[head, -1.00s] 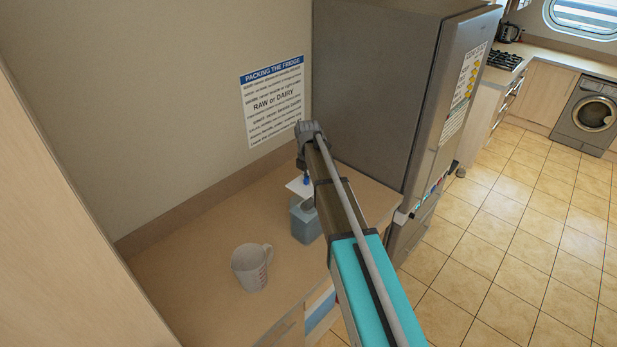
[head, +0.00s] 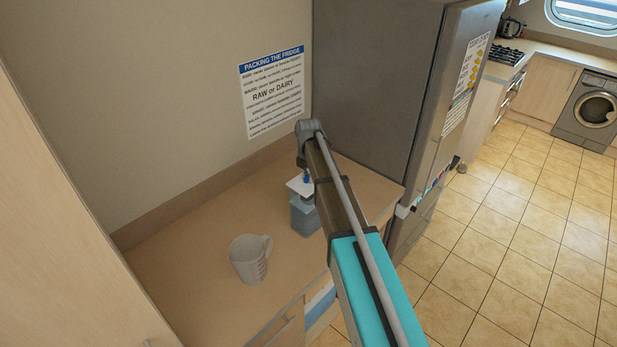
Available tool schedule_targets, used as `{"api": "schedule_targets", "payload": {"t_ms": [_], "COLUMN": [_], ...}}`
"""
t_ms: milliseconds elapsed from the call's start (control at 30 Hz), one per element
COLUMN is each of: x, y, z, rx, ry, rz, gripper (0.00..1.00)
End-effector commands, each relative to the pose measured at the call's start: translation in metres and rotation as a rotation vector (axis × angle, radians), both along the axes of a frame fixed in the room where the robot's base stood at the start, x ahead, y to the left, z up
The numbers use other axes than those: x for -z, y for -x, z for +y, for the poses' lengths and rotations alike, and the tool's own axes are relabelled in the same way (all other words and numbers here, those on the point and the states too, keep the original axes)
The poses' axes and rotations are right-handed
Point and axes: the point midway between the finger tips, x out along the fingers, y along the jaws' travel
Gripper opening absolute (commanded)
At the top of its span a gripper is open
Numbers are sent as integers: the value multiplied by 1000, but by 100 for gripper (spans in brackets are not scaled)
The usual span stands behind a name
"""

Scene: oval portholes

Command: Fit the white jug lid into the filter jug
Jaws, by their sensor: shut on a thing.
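The filter jug (head: 303,220) is a translucent blue container standing upright on the wooden worktop, partly hidden behind my arm. The white jug lid (head: 299,187) is a pale flat plate with a small blue part (head: 306,177) on top. It shows just above the jug's top, and I cannot tell whether the two touch. My gripper (head: 304,168) is mostly hidden behind my arm. It hangs below the grey wrist and is shut on the lid from above.
A white measuring mug (head: 249,261) stands on the worktop (head: 195,270) left of the jug. A tall grey fridge (head: 375,95) rises close to the right. The wall with a printed sign (head: 273,98) is behind. Worktop around the mug is clear.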

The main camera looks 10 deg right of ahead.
Motion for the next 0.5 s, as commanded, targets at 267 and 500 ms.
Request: {"api": "schedule_targets", "payload": {"t_ms": [267, 500], "x": [11, 11], "y": [0, 0], "z": [-1, -1], "rx": [1, 1], "ry": [0, 0], "rz": [0, 0], "gripper": [0, 0]}}
